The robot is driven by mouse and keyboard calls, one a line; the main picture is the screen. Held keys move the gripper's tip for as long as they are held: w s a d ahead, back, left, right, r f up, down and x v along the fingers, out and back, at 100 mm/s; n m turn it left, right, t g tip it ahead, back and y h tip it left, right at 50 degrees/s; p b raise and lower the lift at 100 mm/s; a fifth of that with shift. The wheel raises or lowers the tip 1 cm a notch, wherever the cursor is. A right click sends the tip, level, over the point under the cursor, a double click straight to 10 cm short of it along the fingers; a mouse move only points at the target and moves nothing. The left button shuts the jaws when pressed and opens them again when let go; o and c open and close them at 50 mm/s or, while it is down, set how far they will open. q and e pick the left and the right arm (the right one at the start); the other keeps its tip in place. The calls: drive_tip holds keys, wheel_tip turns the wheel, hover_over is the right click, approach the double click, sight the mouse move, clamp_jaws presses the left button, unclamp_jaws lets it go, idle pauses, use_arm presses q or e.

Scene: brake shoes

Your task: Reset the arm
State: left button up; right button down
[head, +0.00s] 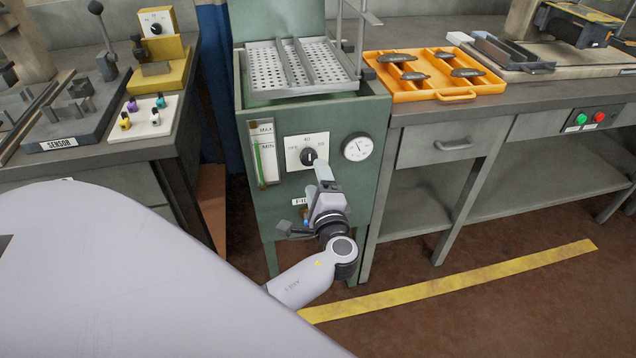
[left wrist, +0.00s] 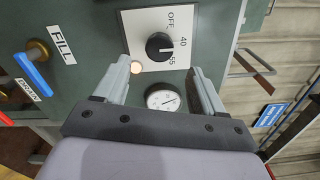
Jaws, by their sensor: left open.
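My left arm reaches to the front of a green cabinet (head: 345,115). My left gripper (head: 322,166) is open and empty, just in front of the white dial plate (head: 293,148) with a black knob (head: 308,157). In the left wrist view, the two fingers of the gripper (left wrist: 161,70) stand apart, with the knob (left wrist: 159,46) beyond and between them. The plate shows OFF, 40 and 55 marks. I cannot tell whether a finger touches the plate. My right gripper is not in view.
A round gauge (head: 358,147) sits right of the dial and a level gauge (head: 264,155) left. A blue-handled valve (left wrist: 32,73) is near the FILL label. A perforated basket (head: 262,63) tops the cabinet. An orange tray (head: 430,97) of brake shoes is on the right bench.

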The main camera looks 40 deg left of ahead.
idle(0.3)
use_arm(q)
drive_tip(key=s+d+f+n+g+h+p, duration=0.1)
drive_tip(key=s+d+f+h+p, duration=0.15)
drive_tip(key=s+f+h, duration=0.3)
drive_tip(key=s+d+f+n+g+h+p, duration=0.1)
drive_tip(key=s+d+f+n+h+p, duration=0.1)
drive_tip(key=s+d+f+h, duration=0.3)
drive_tip(key=s+d+r+n+h+p, duration=0.3)
drive_tip(key=s+d+r+n+h, duration=0.1)
drive_tip(key=s, duration=0.6)
drive_tip(key=shift+s+d+r+n+t+h, duration=0.15)
drive_tip(key=shift+s+d+n+t+h, duration=0.2)
drive_tip(key=shift+d+n+h, duration=0.45)
drive_tip(key=shift+w+d, duration=0.1)
drive_tip(key=shift+d, duration=0.1)
